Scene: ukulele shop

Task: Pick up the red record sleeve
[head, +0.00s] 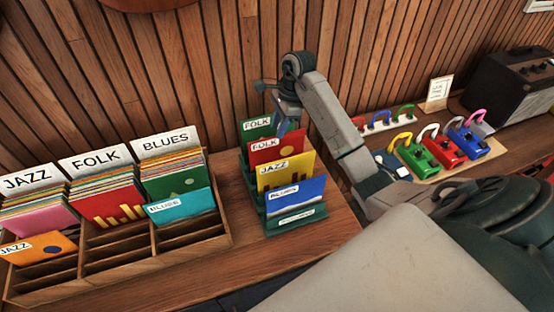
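A red record sleeve (290,147) with a FOLK label stands in a small green rack (297,222) on the wooden counter. It is behind a yellow JAZZ sleeve (288,171) and a blue BLUES sleeve (299,199), which hide its lower part. A green FOLK sleeve (256,126) stands behind it. My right gripper (279,132) points down at the top edge of the red sleeve. I cannot tell whether it touches the sleeve or how far its fingers are apart. My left gripper is not in view.
A wooden crate (190,245) at left holds sleeves under JAZZ, FOLK and BLUES cards, including another red sleeve (108,206) in its FOLK column. A wood-plank wall rises close behind.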

